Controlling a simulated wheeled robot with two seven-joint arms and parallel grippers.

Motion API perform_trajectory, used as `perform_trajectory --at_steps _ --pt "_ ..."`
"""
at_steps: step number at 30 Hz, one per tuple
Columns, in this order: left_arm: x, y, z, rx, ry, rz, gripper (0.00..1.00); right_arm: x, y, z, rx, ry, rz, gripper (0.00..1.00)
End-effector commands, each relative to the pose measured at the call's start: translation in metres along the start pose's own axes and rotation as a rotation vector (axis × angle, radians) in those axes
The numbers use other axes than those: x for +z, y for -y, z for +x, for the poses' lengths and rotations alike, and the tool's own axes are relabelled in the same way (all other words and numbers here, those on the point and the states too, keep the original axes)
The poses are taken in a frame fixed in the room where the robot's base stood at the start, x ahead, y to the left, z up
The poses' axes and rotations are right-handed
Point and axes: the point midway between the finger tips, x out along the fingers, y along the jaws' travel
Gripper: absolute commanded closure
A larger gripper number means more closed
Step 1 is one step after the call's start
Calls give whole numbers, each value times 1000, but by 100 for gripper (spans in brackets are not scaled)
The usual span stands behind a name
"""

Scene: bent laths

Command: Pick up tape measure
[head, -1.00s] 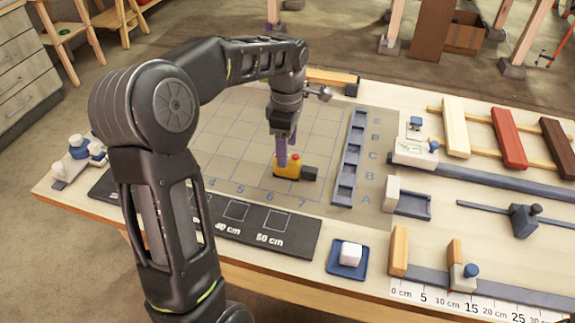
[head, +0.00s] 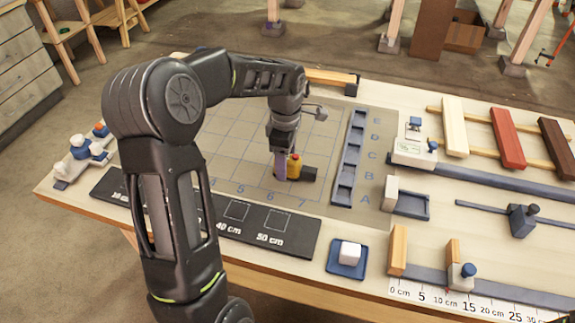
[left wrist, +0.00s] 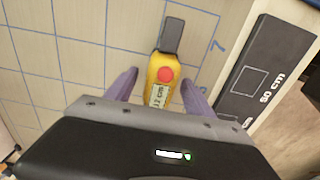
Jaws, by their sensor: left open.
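The tape measure (head: 294,167) is yellow with a red button and a dark grey end block. It lies on the gridded mat (head: 240,150) near the numbers 6 and 7. In the left wrist view the tape measure (left wrist: 164,80) shows a "12 cm" label. My left gripper (head: 281,172) points down at it and hides part of it in the head view. In the left wrist view the left gripper's purple fingers (left wrist: 161,88) are apart, one on each side of the yellow body, with gaps showing. My right gripper is not in view.
A black strip (head: 262,222) marked in centimetres lies along the mat's front. A slotted grey rack (head: 349,160) stands right of the tape measure. A blue tray with a white block (head: 350,252) is at the front. Coloured laths (head: 507,138) lie at the right.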

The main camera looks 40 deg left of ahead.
Motion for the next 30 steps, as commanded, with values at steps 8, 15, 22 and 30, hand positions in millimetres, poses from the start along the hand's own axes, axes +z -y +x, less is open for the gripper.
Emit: perform_trajectory --at_steps 8,15,22,30 --pt "0 0 0 0 0 0 55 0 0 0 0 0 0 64" --pt "0 0 0 0 0 0 74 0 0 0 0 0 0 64" --pt "0 0 0 0 0 0 93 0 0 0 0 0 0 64" --pt "0 0 0 0 0 0 100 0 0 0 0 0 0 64"
